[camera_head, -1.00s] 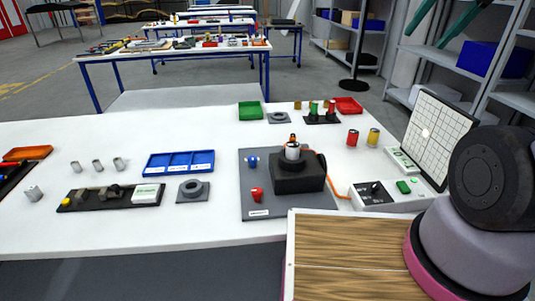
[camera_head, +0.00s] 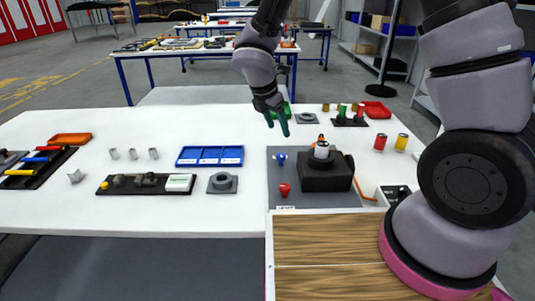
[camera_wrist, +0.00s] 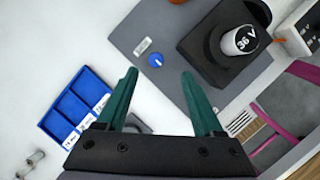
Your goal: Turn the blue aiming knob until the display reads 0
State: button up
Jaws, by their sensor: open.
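The blue knob (camera_head: 281,158) stands on a grey plate (camera_head: 320,199), left of a black block (camera_head: 325,178) carrying a silver cylinder. In the wrist view the blue knob (camera_wrist: 155,60) shows just beyond and between the fingertips, with a small pale label (camera_wrist: 142,46) beside it. My gripper (camera_head: 277,123) is open and empty, above the table and apart from the knob; its teal fingers also show in the wrist view (camera_wrist: 159,74). I cannot make out a display reading 0 or any other knob value.
A red knob (camera_head: 284,189) sits on the plate nearer to me. A blue tray (camera_head: 210,163), a grey ring block (camera_head: 222,183) and a black strip (camera_head: 146,187) lie left. Red and yellow cans stand right. My arm hides the far right of the table.

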aim_at(281, 155)
jog(key=shift+n, duration=0.6)
jog(key=x, duration=0.4)
jog(key=a+x, duration=0.1)
jog(key=x, duration=0.2)
jog(key=a+x, duration=0.1)
jog(key=x, duration=0.3)
jog(key=shift+s+d+f, duration=0.15)
jog(key=shift+s+f, duration=0.05)
jog(key=shift+f, duration=0.4)
grip_shut()
